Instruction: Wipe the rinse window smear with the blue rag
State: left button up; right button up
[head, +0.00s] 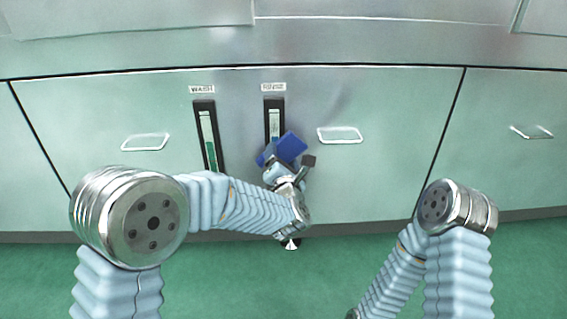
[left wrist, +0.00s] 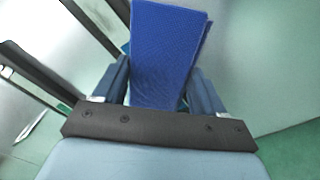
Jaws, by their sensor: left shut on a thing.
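The blue rag (head: 292,147) is held in front of the lower part of the rinse window (head: 274,118), a narrow upright sight glass under the label RINSE. My left gripper (head: 273,162) is shut on the rag. In the left wrist view the rag (left wrist: 167,55) stands up folded between the fingers of my left gripper (left wrist: 160,88). The rag and gripper hide the lower part of the rinse window. I cannot make out the smear, nor tell if the rag touches the glass. My right arm shows at lower right, but its gripper is out of view.
The wash window (head: 208,135) stands left of the rinse window on the same metal panel. A handle (head: 340,135) sits just right of the rag, and another handle (head: 146,142) is at left. The green floor (head: 330,255) lies below the panel.

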aim_at(283, 146)
pick_arm(q)
jog(key=shift+w+a+r, duration=0.1)
jog(key=shift+a+r, duration=1.55)
jog(key=shift+a, duration=0.25)
jog(key=shift+d, duration=2.05)
jog(key=shift+r, duration=1.5)
jog(key=shift+a, duration=2.05)
jog(key=s, duration=0.6)
